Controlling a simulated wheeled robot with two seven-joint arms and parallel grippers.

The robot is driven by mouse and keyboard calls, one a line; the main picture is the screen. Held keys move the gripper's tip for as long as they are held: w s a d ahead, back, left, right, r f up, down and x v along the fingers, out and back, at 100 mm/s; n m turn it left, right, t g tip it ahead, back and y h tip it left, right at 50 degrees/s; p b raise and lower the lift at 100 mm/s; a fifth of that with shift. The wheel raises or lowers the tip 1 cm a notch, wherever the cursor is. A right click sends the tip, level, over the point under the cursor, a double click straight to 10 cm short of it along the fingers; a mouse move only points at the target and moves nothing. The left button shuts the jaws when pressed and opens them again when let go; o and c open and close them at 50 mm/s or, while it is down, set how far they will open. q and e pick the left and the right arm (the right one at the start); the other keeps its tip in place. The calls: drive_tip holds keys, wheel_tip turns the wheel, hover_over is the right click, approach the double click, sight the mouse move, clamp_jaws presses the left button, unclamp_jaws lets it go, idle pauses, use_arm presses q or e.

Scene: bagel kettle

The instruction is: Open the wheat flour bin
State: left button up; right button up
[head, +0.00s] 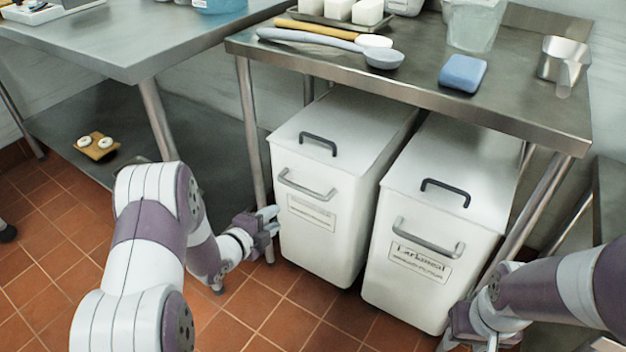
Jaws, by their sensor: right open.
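Two white bins stand side by side under the steel table, both with their lids down. The left bin (318,240) has a dark lid handle (318,143), a grey front handle (306,184) and a label too small to read. The right bin (405,285) has a similar dark lid handle (445,190); its label seems to read "Larkmeal". I cannot tell from the labels which is wheat flour. My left gripper (270,220) is beside the left bin's front left edge; its jaw opening is unclear. My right gripper (450,328) is open, low by the right bin's front right corner.
The steel table (420,95) overhangs the bins' rear. It carries a blue sponge (463,73), a metal scoop (565,62), a ladle (383,57) and a clear container (474,25). Table legs stand on both sides. Tiled floor (255,310) in front is clear.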

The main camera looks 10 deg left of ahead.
sight(301, 191)
use_arm(q)
drive_tip(key=w+d+b, duration=0.1)
drive_tip(key=w, duration=0.3)
drive_tip(key=w+d+m+b, duration=0.1)
drive_tip(key=w+d+b, duration=0.1)
drive_tip(key=w, duration=0.2)
drive_tip(key=w+d+m+t+h+b, duration=0.1)
drive_tip(key=w+d+b, duration=0.1)
drive_tip(key=w, duration=0.1)
drive_tip(key=shift+w, duration=0.4)
clamp_jaws()
